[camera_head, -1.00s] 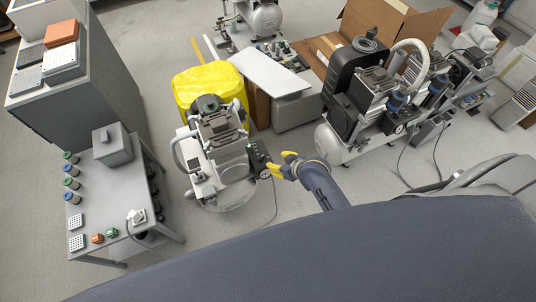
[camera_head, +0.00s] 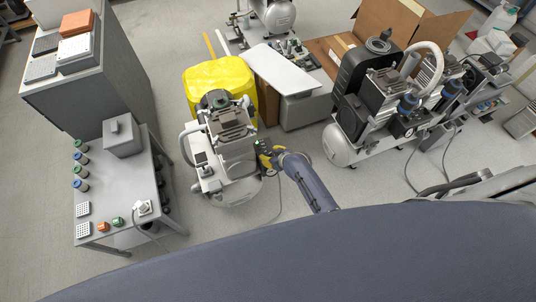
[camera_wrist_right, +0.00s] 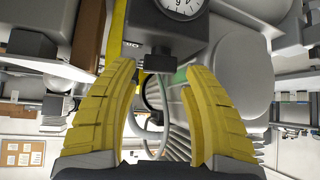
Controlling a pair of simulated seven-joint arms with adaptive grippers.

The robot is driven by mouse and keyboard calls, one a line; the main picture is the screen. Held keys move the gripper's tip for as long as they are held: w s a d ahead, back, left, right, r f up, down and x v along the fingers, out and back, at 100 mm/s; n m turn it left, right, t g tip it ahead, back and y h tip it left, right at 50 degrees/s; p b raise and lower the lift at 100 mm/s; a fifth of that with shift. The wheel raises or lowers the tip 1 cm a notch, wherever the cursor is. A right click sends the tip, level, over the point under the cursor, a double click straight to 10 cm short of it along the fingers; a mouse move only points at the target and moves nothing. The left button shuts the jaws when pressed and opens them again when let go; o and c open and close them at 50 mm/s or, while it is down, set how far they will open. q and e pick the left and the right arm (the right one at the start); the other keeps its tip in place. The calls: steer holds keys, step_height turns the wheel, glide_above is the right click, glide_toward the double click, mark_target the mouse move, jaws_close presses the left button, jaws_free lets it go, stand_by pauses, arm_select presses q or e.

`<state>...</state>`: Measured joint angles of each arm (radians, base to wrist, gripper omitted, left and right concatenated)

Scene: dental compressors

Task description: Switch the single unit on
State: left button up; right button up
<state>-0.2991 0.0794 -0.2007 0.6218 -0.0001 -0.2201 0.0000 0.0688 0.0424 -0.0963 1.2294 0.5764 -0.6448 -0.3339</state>
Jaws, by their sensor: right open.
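The single compressor unit (camera_head: 232,158) stands on the floor left of centre in the head view, with a dark control box on its right side. My right gripper (camera_head: 267,152), with yellow fingers, is at that box. In the right wrist view the right gripper (camera_wrist_right: 165,115) is open with nothing held between its fingers. The dark box (camera_wrist_right: 165,38) with a round gauge (camera_wrist_right: 181,5) is just beyond the fingertips. A small green part (camera_wrist_right: 181,75) shows near the right fingertip; whether they touch, I cannot tell. My left gripper is not in view.
A larger compressor (camera_head: 345,145) stands to the right. Cables lie on the floor.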

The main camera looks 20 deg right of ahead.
steer(key=shift+x, duration=1.3)
steer(key=c, duration=0.9)
